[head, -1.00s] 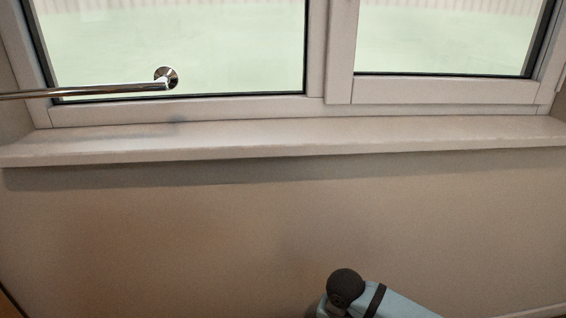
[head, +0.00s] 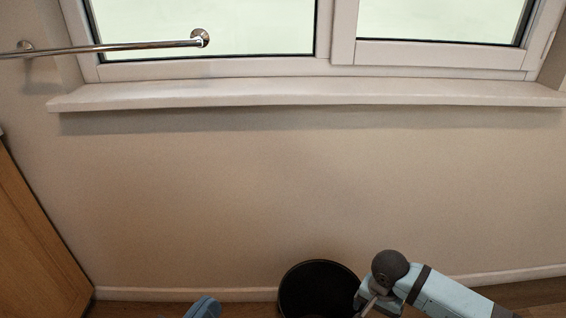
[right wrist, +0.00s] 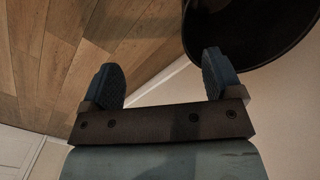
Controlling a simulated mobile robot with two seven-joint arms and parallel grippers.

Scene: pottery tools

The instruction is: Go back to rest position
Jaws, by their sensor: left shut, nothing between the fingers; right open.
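My left gripper (head: 203,307) shows at the bottom edge of the head view as blue fingertips held together, with nothing between them; the rest of it is cut off. My right arm comes in from the lower right of the head view, bent at a dark joint. In the right wrist view my right gripper (right wrist: 163,78) is open, its two blue fingers wide apart with nothing between them. It points down toward the floor and the foot of the wall.
A round black bin (head: 312,290) stands by the wall beside my right arm; its rim also shows in the right wrist view (right wrist: 246,60). A wooden cabinet (head: 35,245) is at left. Above are a windowsill (head: 310,93) and a metal rail (head: 120,47). The floor (right wrist: 90,45) is wooden.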

